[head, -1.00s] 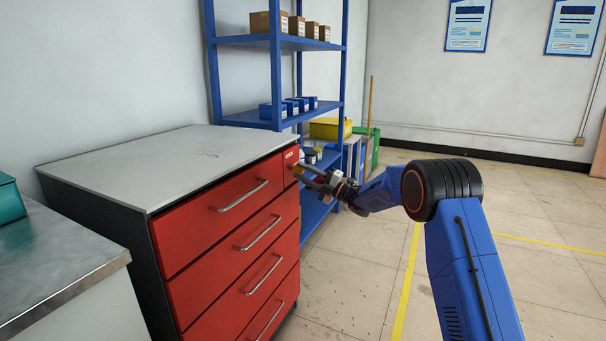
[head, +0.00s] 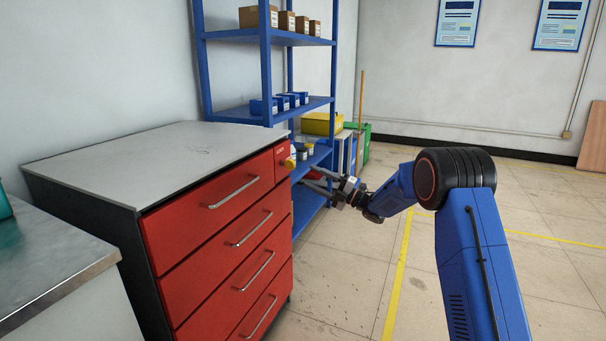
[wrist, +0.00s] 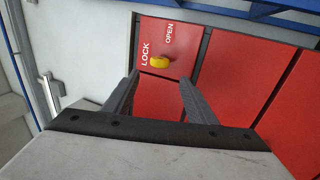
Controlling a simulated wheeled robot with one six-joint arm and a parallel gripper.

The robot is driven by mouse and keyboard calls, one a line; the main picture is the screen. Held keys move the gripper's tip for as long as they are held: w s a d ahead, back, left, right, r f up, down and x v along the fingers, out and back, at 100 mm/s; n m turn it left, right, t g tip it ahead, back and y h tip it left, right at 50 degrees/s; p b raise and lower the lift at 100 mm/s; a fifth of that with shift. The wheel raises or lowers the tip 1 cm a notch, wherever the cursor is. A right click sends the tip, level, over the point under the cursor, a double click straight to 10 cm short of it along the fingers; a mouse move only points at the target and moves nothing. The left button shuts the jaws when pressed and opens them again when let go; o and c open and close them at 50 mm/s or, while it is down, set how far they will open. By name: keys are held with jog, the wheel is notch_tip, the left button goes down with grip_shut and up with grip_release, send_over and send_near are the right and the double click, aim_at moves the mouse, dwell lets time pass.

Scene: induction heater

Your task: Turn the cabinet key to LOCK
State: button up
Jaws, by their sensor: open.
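The red tool cabinet (head: 215,205) stands at the left in the head view. Its key is a yellow knob (wrist: 159,62) on a red panel at the cabinet's upper right, and it shows small in the head view (head: 290,162). In the wrist view, LOCK is printed left of the key and OPEN to its upper right. I cannot tell exactly which way the key points. My gripper (wrist: 159,79) is open and empty, with its fingertips apart and the key just beyond the gap between them. In the head view my gripper (head: 312,179) is right of the panel, clear of it.
A blue shelf rack (head: 265,70) with boxes and bins stands behind the cabinet, close to my gripper. A metal-topped bench (head: 50,270) is at the lower left. The floor (head: 330,285) right of the cabinet is clear.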

jog(key=v, duration=0.8)
jog(key=shift+d+f, duration=0.1)
jog(key=s+d+r+m+t+h, duration=0.2)
jog(key=d+r+m+t+h, duration=0.7)
jog(key=r+m, duration=0.25)
jog(key=s+d+r+m+g+h, duration=0.2)
jog(key=s+d+r+m+h, duration=0.1)
jog(key=s+d+m+h, duration=0.8)
jog(key=s+d+f+m+g, duration=0.1)
jog(key=s+f+m+g, duration=0.2)
jog(key=s, duration=1.3)
jog(key=s+d+f+m+g, duration=0.2)
jog(key=s+f, duration=0.5)
jog(key=s, duration=0.9)
jog(key=s+d+f+m+g, duration=0.1)
jog(key=s+f+m+g, duration=0.3)
jog(key=s, duration=1.3)
notch_tip(320, 180, down, 2)
jog(key=shift+d+f+m+g, duration=0.1)
jog(key=shift+d+m+g, duration=0.2)
jog(key=shift+m, duration=0.05)
